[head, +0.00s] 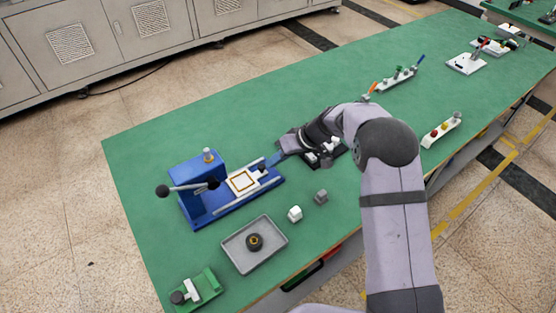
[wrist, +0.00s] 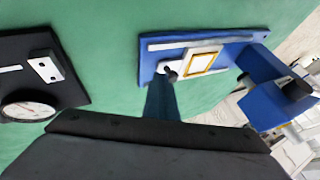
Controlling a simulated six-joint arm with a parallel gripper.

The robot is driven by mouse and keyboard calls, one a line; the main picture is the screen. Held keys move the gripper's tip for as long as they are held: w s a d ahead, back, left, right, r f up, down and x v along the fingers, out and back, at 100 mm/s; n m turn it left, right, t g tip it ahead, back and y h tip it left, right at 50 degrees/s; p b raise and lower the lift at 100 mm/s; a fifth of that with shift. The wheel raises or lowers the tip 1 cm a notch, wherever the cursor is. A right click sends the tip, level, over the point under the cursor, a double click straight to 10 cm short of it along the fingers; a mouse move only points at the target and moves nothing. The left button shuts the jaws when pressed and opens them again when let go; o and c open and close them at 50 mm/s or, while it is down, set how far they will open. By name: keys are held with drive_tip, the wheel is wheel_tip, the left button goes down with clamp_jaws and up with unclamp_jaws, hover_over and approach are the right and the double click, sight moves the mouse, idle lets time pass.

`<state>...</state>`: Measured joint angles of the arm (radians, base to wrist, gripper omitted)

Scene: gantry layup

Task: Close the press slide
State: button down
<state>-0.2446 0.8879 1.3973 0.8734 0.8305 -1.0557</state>
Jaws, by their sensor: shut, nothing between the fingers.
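The blue press (head: 198,207) stands on the left part of the green table, with a lever ending in black knobs. Its slide (head: 242,182), a white plate with a gold square outline, sits on the rails outside the press head, on the side toward my gripper. The slide also shows in the wrist view (wrist: 201,62), with a dark knob (wrist: 171,75) on its near end. My gripper (head: 275,158) is shut and empty, its fingertips (wrist: 163,82) right by that knob. I cannot tell whether they touch it.
A black plate with a gauge (wrist: 27,110) lies beside the press, partly under my arm. A grey tray (head: 233,254) with a dark round part, a white cube (head: 295,213), a grey cube (head: 321,197) and a green fixture (head: 209,285) lie in front. The table behind the press is clear.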

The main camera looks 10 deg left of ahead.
sight(255, 176)
drive_tip(key=s+a+b, duration=0.3)
drive_tip(key=s+a, duration=0.2)
drive_tip(key=shift+s+a+f, duration=0.15)
drive_tip(key=shift+s+a, duration=0.35)
drive_tip(key=shift+s, duration=0.1)
drive_tip(key=shift+b, duration=0.35)
drive_tip(key=shift+w+d, duration=0.25)
drive_tip(key=w+d, duration=0.1)
drive_tip(key=w+d+b, duration=0.1)
drive_tip(key=d, duration=0.1)
drive_tip(key=shift+w+d, duration=0.15)
drive_tip(key=shift+d, duration=0.05)
drive_tip(key=b+v, duration=0.2)
drive_tip(key=v, duration=0.8)
drive_tip(key=shift+r, duration=0.2)
